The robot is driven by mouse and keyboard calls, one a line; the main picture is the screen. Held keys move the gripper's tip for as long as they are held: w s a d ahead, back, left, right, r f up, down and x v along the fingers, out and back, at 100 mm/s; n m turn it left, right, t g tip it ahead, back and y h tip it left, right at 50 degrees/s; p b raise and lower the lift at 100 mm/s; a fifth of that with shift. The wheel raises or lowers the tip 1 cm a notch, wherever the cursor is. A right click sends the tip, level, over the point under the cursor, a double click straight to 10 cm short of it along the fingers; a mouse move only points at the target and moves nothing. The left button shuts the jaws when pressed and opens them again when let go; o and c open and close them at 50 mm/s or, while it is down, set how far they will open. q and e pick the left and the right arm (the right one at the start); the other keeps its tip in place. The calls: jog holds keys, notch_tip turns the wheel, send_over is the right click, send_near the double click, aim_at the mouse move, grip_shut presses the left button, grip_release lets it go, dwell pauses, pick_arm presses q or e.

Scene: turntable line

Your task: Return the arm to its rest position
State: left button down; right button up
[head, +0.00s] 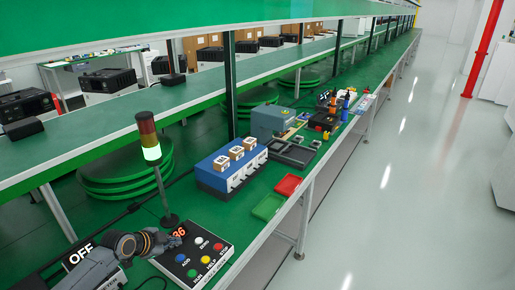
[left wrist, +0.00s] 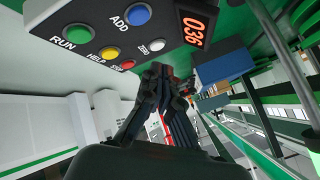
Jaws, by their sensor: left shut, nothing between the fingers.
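My left gripper (head: 160,241) is at the lower left of the head view, shut and empty, beside the upper left of a control box (head: 221,263) with coloured buttons. In the left wrist view the gripper (left wrist: 160,72) shows with its fingers together, and the button panel (left wrist: 66,14) fills the top. Its buttons include green RUN (left wrist: 77,38), blue ADD (left wrist: 137,14) and red STOP (left wrist: 128,64). The display (left wrist: 195,27) reads 036. I cannot tell whether the fingers touch the box. My right gripper is not in view.
A signal tower (head: 151,153) with its green lamp lit stands behind the box. A blue unit (head: 231,171) with several small cartons, a green tray (head: 268,206) and a red tray (head: 289,185) sit further along the green bench. The floor (head: 400,190) at right is clear.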

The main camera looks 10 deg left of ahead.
pick_arm(q)
jog(key=s+d+f+n+g, duration=0.1)
jog(key=s+d+f+g, duration=0.15)
jog(key=s+d, duration=0.55)
jog(key=s+d+f+n+g, duration=0.1)
jog(key=s+d+f, duration=0.3)
jog(key=s+d, duration=0.45)
jog(key=s+r+n+g+y, duration=0.1)
jog(key=s+r+n, duration=0.25)
jog(key=s, duration=0.45)
jog(key=s+r+n+g+y, duration=0.1)
jog(key=s+r+n, duration=0.3)
jog(key=s, duration=0.5)
notch_tip(320, 180, down, 30)
jog(key=s+r+g+b, duration=0.1)
jog(key=s, duration=0.1)
jog(key=s+a+f+g, duration=0.1)
jog(key=s+a+f, duration=0.1)
jog(key=s+f, duration=1.4)
jog(key=shift+a+f+y+b, duration=0.15)
jog(key=shift+f+y+b, duration=0.15)
jog(key=shift+b, duration=0.1)
jog(key=shift+s+n, duration=0.1)
jog(key=shift+n, duration=0.15)
